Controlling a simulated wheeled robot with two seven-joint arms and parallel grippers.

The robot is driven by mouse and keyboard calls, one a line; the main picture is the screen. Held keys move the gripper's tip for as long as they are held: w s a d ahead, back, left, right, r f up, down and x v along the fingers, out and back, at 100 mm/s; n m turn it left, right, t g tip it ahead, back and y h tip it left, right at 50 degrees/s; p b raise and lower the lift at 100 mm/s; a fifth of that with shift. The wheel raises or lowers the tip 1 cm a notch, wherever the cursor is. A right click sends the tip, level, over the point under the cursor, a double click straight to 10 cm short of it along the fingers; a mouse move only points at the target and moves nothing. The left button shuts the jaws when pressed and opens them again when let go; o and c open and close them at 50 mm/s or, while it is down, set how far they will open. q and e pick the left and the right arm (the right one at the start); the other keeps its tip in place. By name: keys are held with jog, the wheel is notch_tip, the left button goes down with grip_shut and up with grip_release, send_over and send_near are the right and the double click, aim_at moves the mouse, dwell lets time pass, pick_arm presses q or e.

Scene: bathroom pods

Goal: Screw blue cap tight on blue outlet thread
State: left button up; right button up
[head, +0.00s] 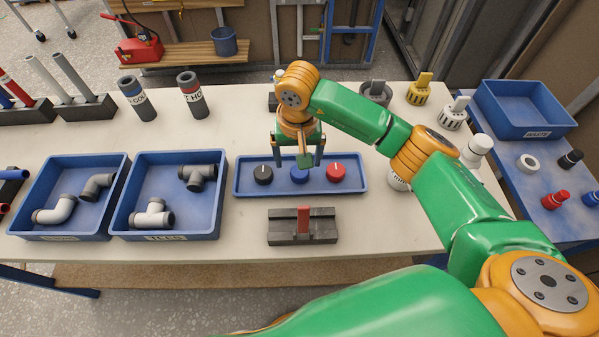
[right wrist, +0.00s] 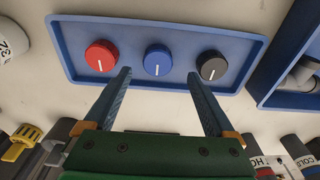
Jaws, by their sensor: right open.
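The blue cap (head: 299,174), round with a white line on top, sits in a shallow blue tray (head: 245,187) between a black cap (head: 263,175) and a red cap (head: 335,172). My right gripper (head: 299,158) is open and empty, pointing down over the tray. In the right wrist view, the blue cap (right wrist: 158,60) lies just past the open fingertips (right wrist: 158,77), centred between them; the fingers do not touch it. A grey upright pipe with a blue band (head: 133,92), its label partly reading COLD, stands at the back left. Its thread is not clear. My left gripper is not visible.
A red-banded pipe (head: 190,88) stands beside the blue-banded one. Two blue bins (head: 62,238) (head: 160,236) hold grey fittings. A dark block with a red piece (head: 303,226) lies before the cap tray. Yellow (head: 419,93) and white fittings stand at the right.

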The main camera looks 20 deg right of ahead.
aim_at(300, 172)
jog(key=f, duration=0.2)
jog(key=f+p, duration=0.1)
jog(key=shift+d+f, duration=0.2)
jog(key=shift+f, duration=0.3)
grip_shut()
